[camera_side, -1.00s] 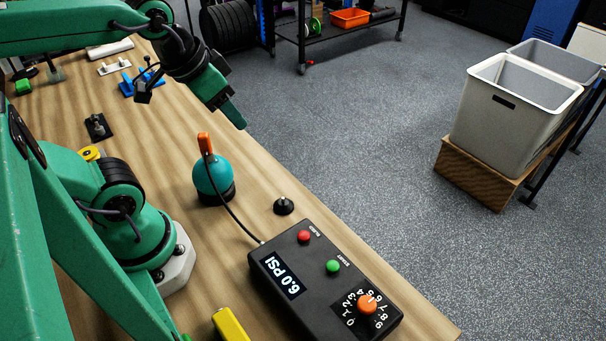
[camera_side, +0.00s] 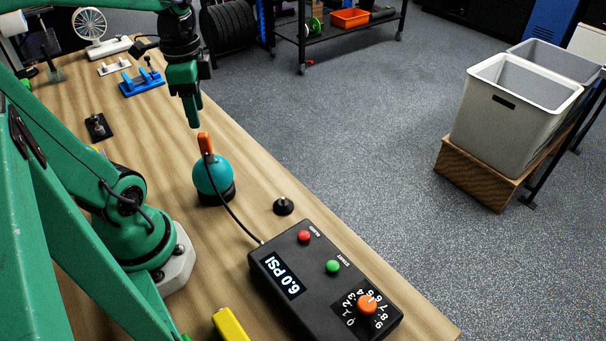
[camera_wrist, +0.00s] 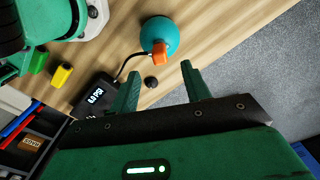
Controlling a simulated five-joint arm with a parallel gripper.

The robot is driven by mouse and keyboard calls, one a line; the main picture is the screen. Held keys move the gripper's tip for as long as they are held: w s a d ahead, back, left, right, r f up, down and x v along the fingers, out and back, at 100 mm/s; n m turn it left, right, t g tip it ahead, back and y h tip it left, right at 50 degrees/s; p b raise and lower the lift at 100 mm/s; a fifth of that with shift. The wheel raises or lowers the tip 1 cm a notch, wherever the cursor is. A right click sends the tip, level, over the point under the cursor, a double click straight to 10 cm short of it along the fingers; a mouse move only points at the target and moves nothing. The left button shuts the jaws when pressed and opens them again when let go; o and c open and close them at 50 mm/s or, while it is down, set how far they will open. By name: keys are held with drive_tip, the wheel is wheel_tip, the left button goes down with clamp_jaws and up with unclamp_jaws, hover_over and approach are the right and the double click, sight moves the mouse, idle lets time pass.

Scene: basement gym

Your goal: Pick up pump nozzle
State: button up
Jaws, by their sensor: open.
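The pump nozzle (camera_side: 205,144) is an orange piece standing up from the top of a teal ball (camera_side: 212,174). The ball rests on a dark round base on the wooden bench. A black hose runs from the nozzle to the pump box (camera_side: 324,279), whose screen reads 6.0 PSI. My gripper (camera_side: 194,122) points down just above and slightly left of the nozzle in the side view, apart from it. In the wrist view, my open gripper (camera_wrist: 162,82) has the nozzle (camera_wrist: 160,66) just beyond its fingertips, roughly between them. The teal ball (camera_wrist: 160,37) lies past the nozzle.
A small black peg (camera_side: 284,206) stands between ball and pump box. A yellow block (camera_side: 230,325) lies at the bench's front. A blue holder (camera_side: 142,84) and a black plate with a fitting (camera_side: 97,127) sit farther back. The bench edge drops to grey floor at right.

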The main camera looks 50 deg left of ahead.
sight(203, 134)
drive_tip(key=shift+f, duration=0.1)
drive_tip(key=shift+f, duration=1.25)
drive_tip(key=shift+w+d+f, duration=0.1)
drive_tip(key=shift+d+f, duration=0.05)
drive_tip(key=shift+f, duration=2.45)
drive_tip(key=shift+c, duration=0.5)
clamp_jaws()
